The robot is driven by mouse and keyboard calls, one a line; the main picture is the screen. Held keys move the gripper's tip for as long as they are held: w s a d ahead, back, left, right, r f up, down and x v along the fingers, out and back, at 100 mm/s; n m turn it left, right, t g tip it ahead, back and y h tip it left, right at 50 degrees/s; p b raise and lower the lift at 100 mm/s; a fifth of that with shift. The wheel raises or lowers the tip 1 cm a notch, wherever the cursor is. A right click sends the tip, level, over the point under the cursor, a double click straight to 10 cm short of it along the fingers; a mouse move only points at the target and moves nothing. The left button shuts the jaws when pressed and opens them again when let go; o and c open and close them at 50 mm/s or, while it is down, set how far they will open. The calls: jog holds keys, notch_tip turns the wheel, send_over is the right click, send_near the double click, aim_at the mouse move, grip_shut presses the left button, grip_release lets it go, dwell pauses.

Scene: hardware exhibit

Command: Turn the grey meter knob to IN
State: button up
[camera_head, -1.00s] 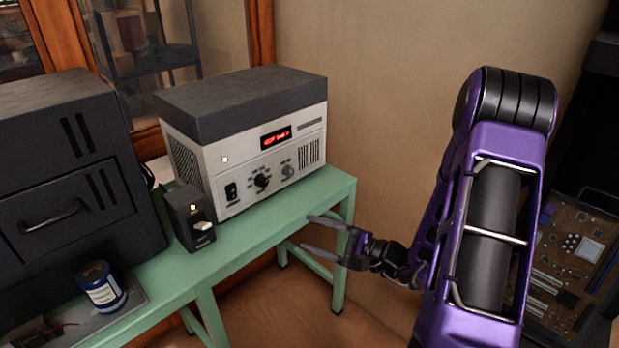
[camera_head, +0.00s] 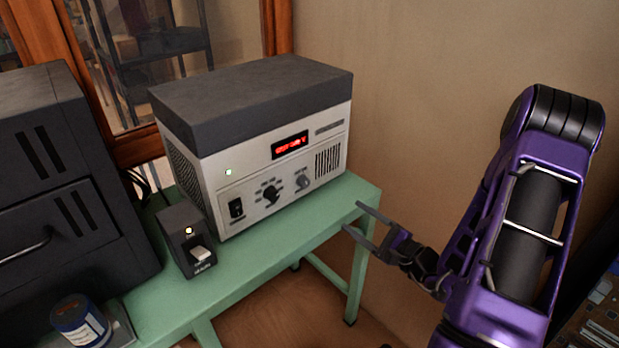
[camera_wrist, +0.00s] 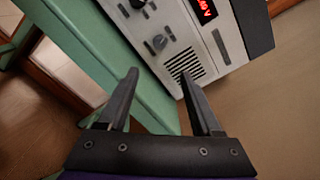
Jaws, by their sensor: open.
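The meter (camera_head: 282,148) is a white box with a dark grey top and a red lit display, standing on the green table. Its grey knob (camera_head: 303,183) is at the right of the front panel, beside a black knob (camera_head: 272,194). In the wrist view the grey knob (camera_wrist: 159,42) shows beyond my fingertips. The knob's pointer and label are too small to read. My gripper (camera_head: 352,216) is open and empty, right of and in front of the meter, near the table's right end. It also shows in the wrist view (camera_wrist: 160,82), apart from the knob.
A small black switch box (camera_head: 186,240) with a lit lamp stands left of the meter on the green table (camera_head: 262,262). A dark cabinet (camera_head: 75,185) and a blue can (camera_head: 80,322) are farther left. The table front before the knobs is clear.

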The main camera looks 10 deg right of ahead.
aim_at(307, 185)
jog(key=x, duration=1.7)
jog(key=shift+a, duration=0.1)
grip_shut()
